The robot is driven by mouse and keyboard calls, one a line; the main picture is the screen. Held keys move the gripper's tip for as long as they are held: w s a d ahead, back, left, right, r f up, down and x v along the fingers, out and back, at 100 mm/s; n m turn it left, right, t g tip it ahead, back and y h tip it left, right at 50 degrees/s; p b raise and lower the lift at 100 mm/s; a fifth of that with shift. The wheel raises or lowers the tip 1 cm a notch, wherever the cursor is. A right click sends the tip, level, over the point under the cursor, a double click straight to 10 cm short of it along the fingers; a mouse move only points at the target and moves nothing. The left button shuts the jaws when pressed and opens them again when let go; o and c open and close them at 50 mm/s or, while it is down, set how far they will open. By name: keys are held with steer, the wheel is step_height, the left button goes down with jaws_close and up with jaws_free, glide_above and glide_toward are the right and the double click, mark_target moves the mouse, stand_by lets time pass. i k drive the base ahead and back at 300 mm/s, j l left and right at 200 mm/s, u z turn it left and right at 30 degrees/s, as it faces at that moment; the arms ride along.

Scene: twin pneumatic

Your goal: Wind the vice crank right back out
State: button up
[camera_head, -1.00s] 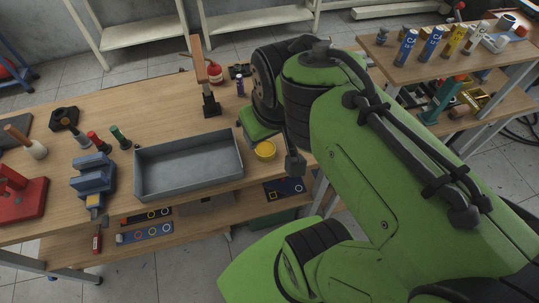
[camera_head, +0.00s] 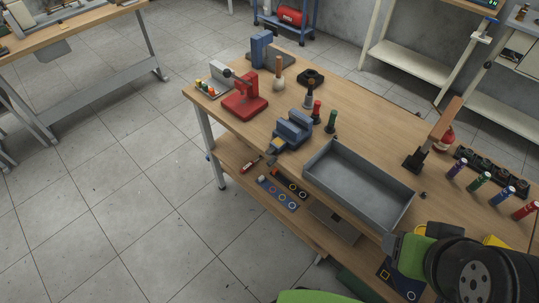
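The blue vice (camera_head: 293,130) stands on the workbench near its front edge, left of the grey tray. Its front end points toward the bench edge, where a small dark and tan part (camera_head: 272,158) shows; the crank is too small to make out clearly. Part of my green and black arm shows at the lower right, beyond the tray and well away from the vice. My gripper's fingers do not show.
The grey tray (camera_head: 358,186) lies right of the vice. Red and green-handled tools (camera_head: 330,122) stand just behind it. A red press (camera_head: 246,101) is to its left. A lower shelf (camera_head: 235,160) holds small items.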

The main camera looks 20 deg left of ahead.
mark_target(268, 153)
steer(key=k+l+u, duration=0.1)
steer(key=u, duration=1.05)
